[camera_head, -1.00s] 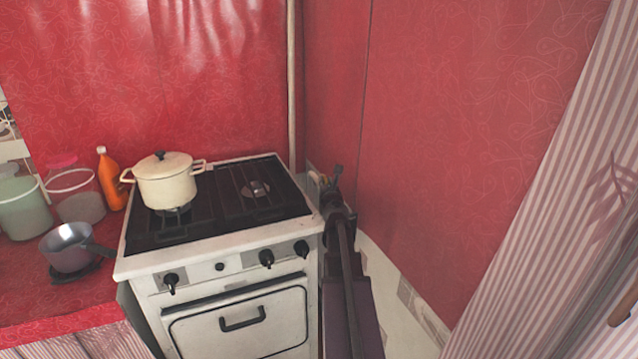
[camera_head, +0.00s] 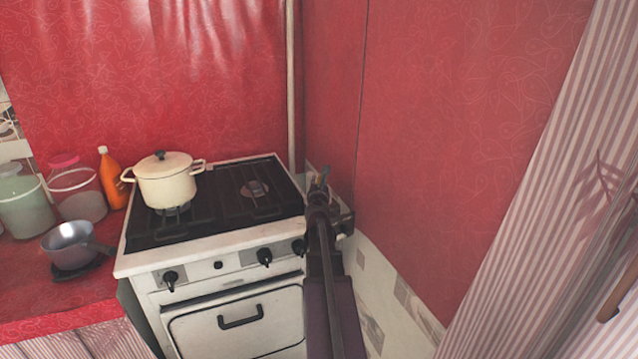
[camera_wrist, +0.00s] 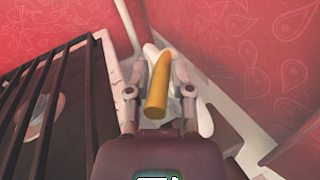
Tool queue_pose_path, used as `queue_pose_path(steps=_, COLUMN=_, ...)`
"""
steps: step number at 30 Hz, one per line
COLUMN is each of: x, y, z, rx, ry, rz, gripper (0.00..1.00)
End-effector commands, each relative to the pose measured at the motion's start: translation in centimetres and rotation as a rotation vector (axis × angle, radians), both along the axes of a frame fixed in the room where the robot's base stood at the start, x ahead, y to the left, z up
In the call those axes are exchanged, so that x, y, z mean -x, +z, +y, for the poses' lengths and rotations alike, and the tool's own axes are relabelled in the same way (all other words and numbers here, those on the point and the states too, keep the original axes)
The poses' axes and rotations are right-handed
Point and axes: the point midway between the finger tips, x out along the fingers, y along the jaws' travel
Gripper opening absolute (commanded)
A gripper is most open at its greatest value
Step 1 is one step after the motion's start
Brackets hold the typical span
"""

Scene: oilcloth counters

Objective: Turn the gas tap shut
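The gas tap's yellow handle (camera_wrist: 160,85) stands between my two fingers in the wrist view, its near end pointing toward the camera. A pale, partly hidden body lies behind it. My gripper (camera_wrist: 159,72) is open, with one finger on each side of the handle. The right finger looks very close to it; I cannot tell whether they touch. In the head view my gripper (camera_head: 320,184) is at the back right of the stove, in the gap by the red wall, and my arm hides most of the tap.
The white stove (camera_head: 240,247) with dark grates is just left of my arm, and a cream pot (camera_head: 166,186) sits on it. A pale vertical pipe (camera_head: 291,90) runs up the corner. The red wall (camera_head: 450,130) is close on the right.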

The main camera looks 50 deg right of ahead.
Motion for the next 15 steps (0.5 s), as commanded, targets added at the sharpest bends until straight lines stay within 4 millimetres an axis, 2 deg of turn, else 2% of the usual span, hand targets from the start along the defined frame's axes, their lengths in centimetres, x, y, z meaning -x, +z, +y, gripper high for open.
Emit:
queue_pose_path(steps=1, x=-0.07, y=0.03, z=-0.15, rx=0.0, ry=0.0, rz=0.0, gripper=0.49)
queue_pose_path(steps=2, x=0.0, y=0.04, z=-0.21, rx=0.0, ry=-0.001, rz=0.0, gripper=0.57)
queue_pose_path(steps=15, x=0.63, y=0.0, z=-0.38, rx=0.0, ry=-0.011, rz=0.0, gripper=0.57)
